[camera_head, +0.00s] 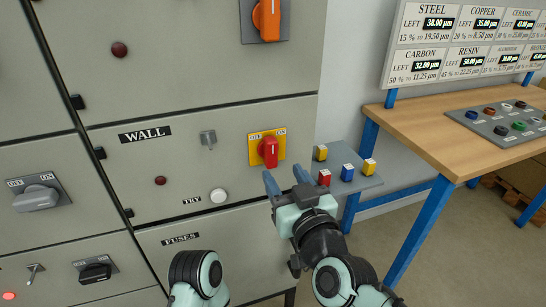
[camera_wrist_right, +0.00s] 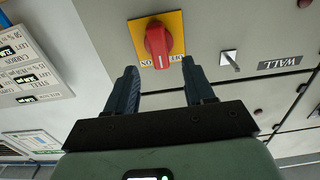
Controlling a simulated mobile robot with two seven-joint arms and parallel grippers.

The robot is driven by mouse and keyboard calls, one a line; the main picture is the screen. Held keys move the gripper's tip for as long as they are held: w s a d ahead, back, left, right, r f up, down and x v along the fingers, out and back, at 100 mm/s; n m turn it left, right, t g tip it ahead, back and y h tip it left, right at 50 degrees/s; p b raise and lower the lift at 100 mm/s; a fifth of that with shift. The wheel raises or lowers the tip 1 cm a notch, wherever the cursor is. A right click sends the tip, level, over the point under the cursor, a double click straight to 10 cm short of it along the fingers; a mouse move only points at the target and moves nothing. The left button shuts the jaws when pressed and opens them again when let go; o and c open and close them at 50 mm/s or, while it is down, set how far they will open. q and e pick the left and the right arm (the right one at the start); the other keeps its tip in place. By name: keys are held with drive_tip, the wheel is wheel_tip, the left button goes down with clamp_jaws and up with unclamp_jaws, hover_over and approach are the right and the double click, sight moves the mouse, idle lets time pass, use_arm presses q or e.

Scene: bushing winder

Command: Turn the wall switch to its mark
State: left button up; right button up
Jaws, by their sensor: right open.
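The wall switch is a red rotary handle (camera_head: 269,152) on a yellow plate (camera_head: 254,139) marked OFF on the left and ON on the right. It is on the cabinet panel labelled WALL. The handle stands roughly upright, between the two words. My right gripper (camera_head: 286,177) is open and empty, just below and in front of the switch. In the right wrist view the red handle (camera_wrist_right: 157,42) shows beyond the gap between the open fingers (camera_wrist_right: 159,70), apart from them. A piece of my left arm shows at the bottom, but its gripper is out of view.
A small metal toggle (camera_head: 208,139) and a white TRY button (camera_head: 218,195) are left of the switch. A grey shelf (camera_head: 342,157) with red, blue and yellow blocks juts out close to the right. A wooden bench (camera_head: 440,125) stands farther right. An orange handle (camera_head: 268,18) is above.

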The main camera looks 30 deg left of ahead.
sight(273, 156)
drive_tip(key=x, duration=0.7)
drive_tip(key=shift+w+p, duration=0.15)
drive_tip(key=shift+p, duration=0.15)
clamp_jaws()
